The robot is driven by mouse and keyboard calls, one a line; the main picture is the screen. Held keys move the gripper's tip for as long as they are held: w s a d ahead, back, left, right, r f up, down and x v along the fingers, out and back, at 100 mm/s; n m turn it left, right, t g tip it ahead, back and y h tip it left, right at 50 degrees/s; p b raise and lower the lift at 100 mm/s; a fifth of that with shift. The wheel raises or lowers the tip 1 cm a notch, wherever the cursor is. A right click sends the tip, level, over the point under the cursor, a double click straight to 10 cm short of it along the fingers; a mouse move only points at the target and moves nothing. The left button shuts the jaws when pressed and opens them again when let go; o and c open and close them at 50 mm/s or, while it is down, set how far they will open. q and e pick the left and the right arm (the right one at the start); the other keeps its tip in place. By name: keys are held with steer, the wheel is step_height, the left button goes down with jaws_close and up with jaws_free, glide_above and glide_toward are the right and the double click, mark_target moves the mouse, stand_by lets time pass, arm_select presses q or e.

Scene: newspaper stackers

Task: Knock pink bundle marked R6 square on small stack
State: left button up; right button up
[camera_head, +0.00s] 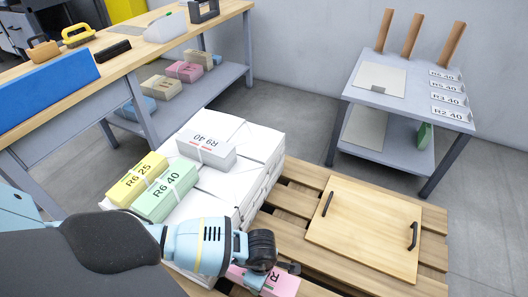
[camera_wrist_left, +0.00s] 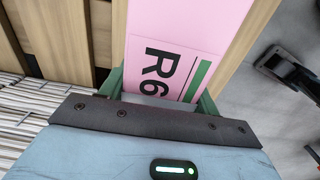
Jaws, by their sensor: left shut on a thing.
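The pink bundle marked R6 (camera_head: 278,284) is low in the head view, at the near edge of the wooden pallet, mostly hidden behind my left arm. In the left wrist view the pink bundle (camera_wrist_left: 165,35) lies between the green fingers of my left gripper (camera_wrist_left: 160,92), which is shut on it. In the head view my left gripper (camera_head: 262,272) is at the bundle. A stack of white bundles (camera_head: 262,148) stands left of it on the pallet, with yellow R6 25 (camera_head: 138,180), green R6 40 (camera_head: 166,190) and grey R9 40 (camera_head: 206,150) bundles on top. My right gripper is out of view.
A wooden board with two black handles (camera_head: 365,228) lies on the pallet (camera_head: 432,250). A grey side table (camera_head: 420,100) with upright wooden posts and label cards stands behind. A workbench (camera_head: 120,50) with bundles on its lower shelf runs along the left. Grey floor is open between them.

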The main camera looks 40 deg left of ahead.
arm_select(q)
steer(key=shift+w, duration=0.1)
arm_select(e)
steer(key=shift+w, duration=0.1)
